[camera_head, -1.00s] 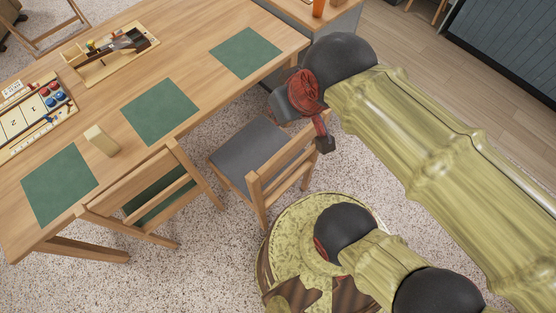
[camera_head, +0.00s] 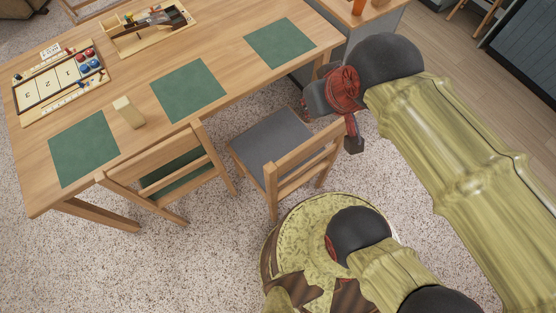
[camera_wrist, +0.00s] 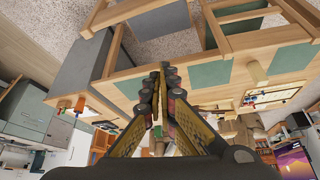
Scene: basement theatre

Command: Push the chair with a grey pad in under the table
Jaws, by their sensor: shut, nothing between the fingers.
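The chair with a grey pad (camera_head: 268,139) stands at the near side of the wooden table (camera_head: 136,68), its pad's far end close to the table edge and its slatted back (camera_head: 303,163) towards me. My gripper (camera_head: 353,144) is shut and empty, just right of the chair's back; I cannot tell whether it touches. In the wrist view my gripper (camera_wrist: 159,72) points towards the table, and the grey pad (camera_wrist: 161,25) that shows beyond it is partly cut off by the frame.
A chair with a green pad (camera_head: 176,174) stands left of the grey one, partly under the table. Green mats (camera_head: 188,89), a wooden block (camera_head: 128,112) and game boards (camera_head: 61,84) lie on the table. A grey cabinet (camera_head: 379,22) stands at the back right. Speckled floor (camera_head: 120,255) is clear in front.

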